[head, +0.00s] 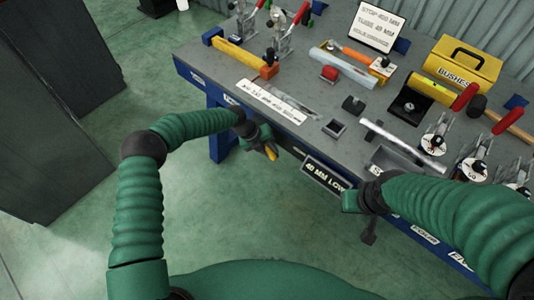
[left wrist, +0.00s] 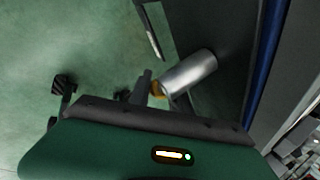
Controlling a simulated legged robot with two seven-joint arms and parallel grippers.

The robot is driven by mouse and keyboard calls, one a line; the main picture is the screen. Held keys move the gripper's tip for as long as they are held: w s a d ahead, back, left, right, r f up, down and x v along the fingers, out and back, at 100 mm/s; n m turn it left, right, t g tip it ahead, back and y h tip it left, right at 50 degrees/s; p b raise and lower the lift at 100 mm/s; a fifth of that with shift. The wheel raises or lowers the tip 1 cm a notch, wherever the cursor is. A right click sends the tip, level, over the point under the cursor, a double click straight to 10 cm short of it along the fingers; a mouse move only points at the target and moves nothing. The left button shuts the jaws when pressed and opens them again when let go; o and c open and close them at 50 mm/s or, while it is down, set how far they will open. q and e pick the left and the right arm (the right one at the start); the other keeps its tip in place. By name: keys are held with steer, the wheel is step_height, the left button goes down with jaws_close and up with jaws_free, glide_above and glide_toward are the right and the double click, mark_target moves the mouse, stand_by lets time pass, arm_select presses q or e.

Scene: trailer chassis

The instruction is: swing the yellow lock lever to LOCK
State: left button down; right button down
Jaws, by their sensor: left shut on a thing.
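The yellow lock lever (head: 271,152) shows as a small yellow piece at the front edge of the bench, below the tabletop. My left gripper (head: 264,143) is at the lever, shut on it, and its dark fingers hide most of it. In the left wrist view, a bit of the yellow lever (left wrist: 158,89) shows between a dark finger and a silver cylinder (left wrist: 189,72). The LOCK marking cannot be made out. My right gripper (head: 369,228) hangs in front of the bench, apart from the lever, and its jaw opening is unclear.
The grey bench (head: 300,92) carries toggle clamps, a yellow BUSHES box (head: 465,67), a silver tube (head: 403,137) and small blocks. A dark sign (head: 325,175) hangs on its front edge. Dark cabinets (head: 50,120) stand at left. Green floor between is clear.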

arm_select(q)
steer(key=shift+s+d+f+g+h+b, duration=0.2)
steer(key=shift+s+g+h+b, duration=0.15)
steer(key=shift+b, duration=0.25)
steer(key=shift+r+h+b, duration=0.25)
steer(key=shift+r+b, duration=0.05)
steer(key=shift+b, duration=0.05)
arm_select(e)
steer(key=x, duration=0.2)
steer(key=shift+s+f, duration=0.25)
steer(key=shift+f, duration=0.2)
arm_select(q)
steer(key=c, duration=1.5)
jaws_free()
steer(key=o, duration=0.3)
steer(key=shift+r, duration=0.15)
arm_select(e)
steer(key=shift+r, duration=0.1)
